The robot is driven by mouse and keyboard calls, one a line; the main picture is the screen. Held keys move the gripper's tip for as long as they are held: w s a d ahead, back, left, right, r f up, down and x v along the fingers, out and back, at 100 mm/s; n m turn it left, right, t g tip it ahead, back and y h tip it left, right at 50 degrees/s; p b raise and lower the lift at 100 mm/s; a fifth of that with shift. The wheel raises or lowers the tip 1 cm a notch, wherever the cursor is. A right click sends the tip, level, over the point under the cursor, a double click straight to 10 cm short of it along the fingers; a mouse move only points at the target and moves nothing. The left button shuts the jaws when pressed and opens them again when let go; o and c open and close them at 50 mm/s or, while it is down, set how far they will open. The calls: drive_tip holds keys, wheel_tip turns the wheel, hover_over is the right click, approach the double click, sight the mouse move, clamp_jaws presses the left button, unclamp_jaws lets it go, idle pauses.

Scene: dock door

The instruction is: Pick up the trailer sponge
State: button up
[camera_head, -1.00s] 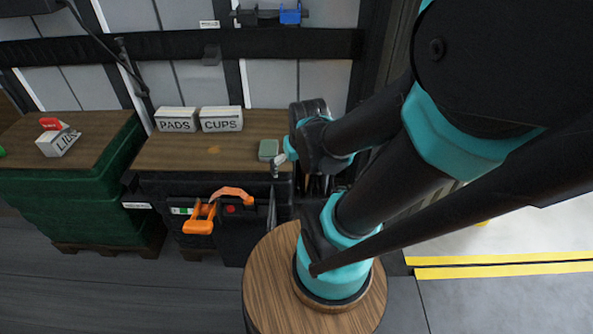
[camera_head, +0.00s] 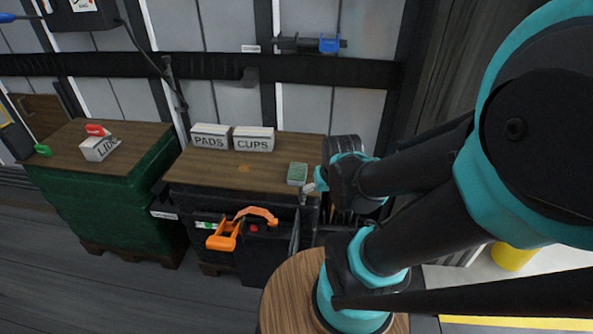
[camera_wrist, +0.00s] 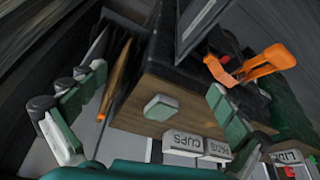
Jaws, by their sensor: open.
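The sponge is a small green block with a pale edge (camera_head: 297,173) on the right end of the wooden top (camera_head: 238,170) of the black case. In the wrist view the sponge (camera_wrist: 160,108) lies near that top's edge, between the spread fingers and beyond them. My gripper (camera_head: 309,187) is just right of the sponge in the head view, mostly hidden behind my wrist. In the wrist view my gripper (camera_wrist: 155,88) is open and empty, with one finger on each side. Whether any finger touches the sponge cannot be told.
White boxes marked PADS (camera_head: 211,136) and CUPS (camera_head: 254,139) stand behind the sponge. An orange clamp-like handle (camera_head: 224,236) hangs on the case's front. A green crate stack (camera_head: 100,205) with a LIDS box (camera_head: 99,148) is at left.

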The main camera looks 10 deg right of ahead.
idle(0.5)
wheel_tip(320, 180, up, 10)
drive_tip(key=m+g, duration=0.4)
drive_tip(key=m, duration=1.7)
hover_over(296, 170)
drive_tip(key=shift+m, duration=0.3)
drive_tip(key=f, duration=1.1)
drive_tip(key=shift+w+a+f, duration=0.25)
drive_tip(key=shift+a+f, duration=0.05)
drive_tip(key=shift+a, duration=0.05)
drive_tip(key=shift+s+d+f, duration=0.1)
drive_tip(key=shift+f, duration=0.8)
drive_tip(key=shift+s+d+f, duration=0.15)
drive_tip(key=shift+f, duration=0.7)
drive_tip(key=shift+s+d+f, duration=0.1)
drive_tip(key=shift+f, duration=0.8)
drive_tip(key=shift+c, duration=0.5)
drive_tip(key=c, duration=0.6)
